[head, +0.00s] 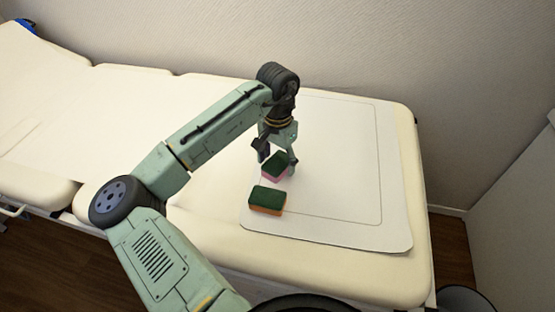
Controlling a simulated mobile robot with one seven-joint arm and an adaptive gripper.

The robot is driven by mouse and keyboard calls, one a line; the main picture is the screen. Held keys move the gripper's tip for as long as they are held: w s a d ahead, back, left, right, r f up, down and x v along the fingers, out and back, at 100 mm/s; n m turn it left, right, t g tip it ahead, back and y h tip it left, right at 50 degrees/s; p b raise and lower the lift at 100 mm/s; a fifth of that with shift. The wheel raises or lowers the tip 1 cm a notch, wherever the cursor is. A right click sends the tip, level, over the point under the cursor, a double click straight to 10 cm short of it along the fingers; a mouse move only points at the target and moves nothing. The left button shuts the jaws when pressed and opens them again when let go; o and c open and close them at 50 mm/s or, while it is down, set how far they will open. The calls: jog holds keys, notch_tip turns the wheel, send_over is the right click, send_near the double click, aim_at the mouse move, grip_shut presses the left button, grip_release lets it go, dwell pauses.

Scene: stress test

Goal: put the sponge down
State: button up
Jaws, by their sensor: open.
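Two sponges are in the head view. One sponge with a dark green top and a pink lower layer (276,167) is at my gripper, between or just below its fingers. The other sponge, with a dark green top and an orange lower layer (267,200), lies flat on the white mat (345,225), nearer to me. My gripper (277,158) points down over the mat and is open around the pink-layered sponge. I cannot tell whether that sponge rests fully on the mat or whether a finger touches it. The fingers hide part of its upper edge.
The mat lies on a cream padded couch (415,215) that runs to the far left. The mat is clear to the right of the sponges. A wall stands behind the couch, and a white panel (520,215) stands at the right. A dark round bin (466,300) shows at lower right.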

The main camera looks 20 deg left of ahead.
aim_at(277, 163)
notch_tip(277, 163, up, 12)
jog(key=b, duration=0.1)
jog(key=shift+b, duration=0.4)
dwell(0.3)
